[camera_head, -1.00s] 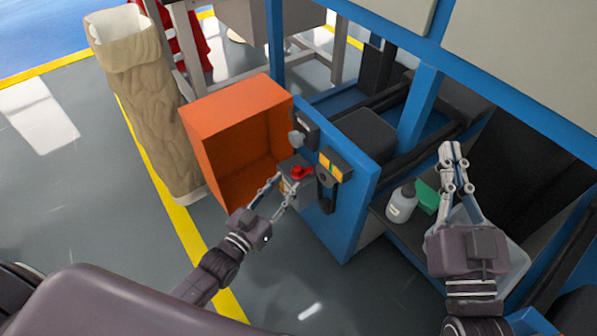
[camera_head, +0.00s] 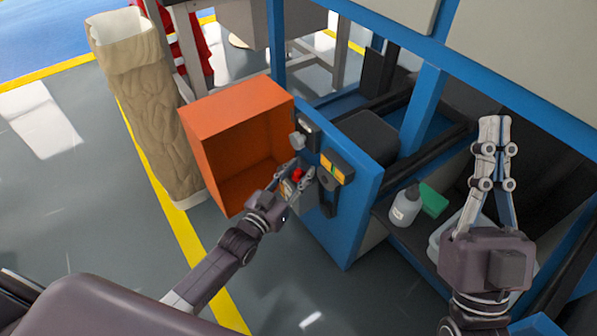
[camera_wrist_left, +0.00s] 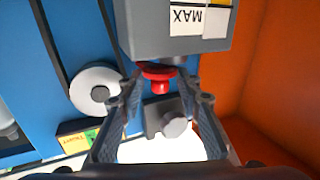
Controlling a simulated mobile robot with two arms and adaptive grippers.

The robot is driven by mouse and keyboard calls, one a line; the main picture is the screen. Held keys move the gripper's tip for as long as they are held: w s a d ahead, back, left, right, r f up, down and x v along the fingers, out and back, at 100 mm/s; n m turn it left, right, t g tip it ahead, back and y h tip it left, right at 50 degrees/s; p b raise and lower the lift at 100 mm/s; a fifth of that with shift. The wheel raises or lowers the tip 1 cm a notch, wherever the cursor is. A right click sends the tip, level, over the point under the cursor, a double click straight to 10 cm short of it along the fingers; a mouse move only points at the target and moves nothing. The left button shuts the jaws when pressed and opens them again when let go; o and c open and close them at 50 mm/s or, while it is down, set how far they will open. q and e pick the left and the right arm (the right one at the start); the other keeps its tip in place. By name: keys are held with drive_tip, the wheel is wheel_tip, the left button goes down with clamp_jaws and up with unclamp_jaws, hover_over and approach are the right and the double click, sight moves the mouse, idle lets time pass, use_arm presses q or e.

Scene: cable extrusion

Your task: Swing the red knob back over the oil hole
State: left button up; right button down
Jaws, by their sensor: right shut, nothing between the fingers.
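The red knob (camera_head: 297,174) is on the small grey oil box (camera_head: 303,188) at the blue machine's left end. It also shows in the left wrist view (camera_wrist_left: 157,73), below the grey box with the MAX label (camera_wrist_left: 178,42). My left gripper (camera_head: 304,167) is at the knob, with one finger on each side of it. In the left wrist view the fingers (camera_wrist_left: 160,85) are apart, and I see no clear grip on the knob. The oil hole cannot be made out. My right gripper (camera_head: 494,121) is shut and empty, above the machine's right part.
An orange open box (camera_head: 225,108) stands just left of the oil box. A yellow-green switch plate (camera_head: 336,167) is on the blue panel to the right. A white bottle (camera_head: 405,207) and a green block (camera_head: 433,201) sit on the shelf near my right arm.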

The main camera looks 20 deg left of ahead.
use_arm(q)
clamp_jaws()
